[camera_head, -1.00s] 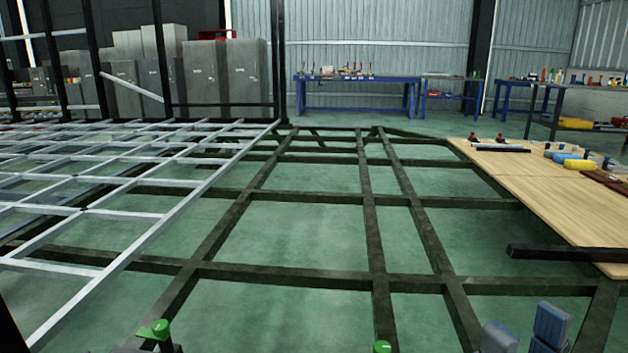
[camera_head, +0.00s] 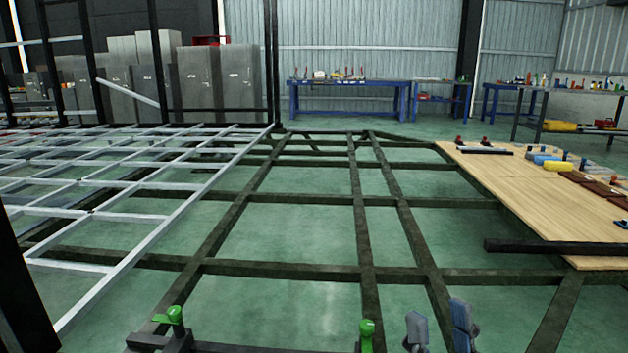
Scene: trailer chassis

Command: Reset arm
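My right gripper (camera_head: 440,325) shows at the bottom edge, right of centre. Its two blue-grey fingers point up and stand apart, with nothing between them. The rest of that arm is below the picture. My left gripper is not in view. The dark trailer chassis (camera_head: 290,268) spreads out ahead as a grid of beams over the green floor. The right gripper appears over the near part of the chassis; whether it touches a beam cannot be told.
Green-topped clamps (camera_head: 173,316) stand at the near edge. A wooden board (camera_head: 545,195) with tools lies at right, and a dark bar (camera_head: 548,247) crosses its near end. A light metal grid (camera_head: 150,237) lies at left. Blue workbenches (camera_head: 348,84) stand at the back.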

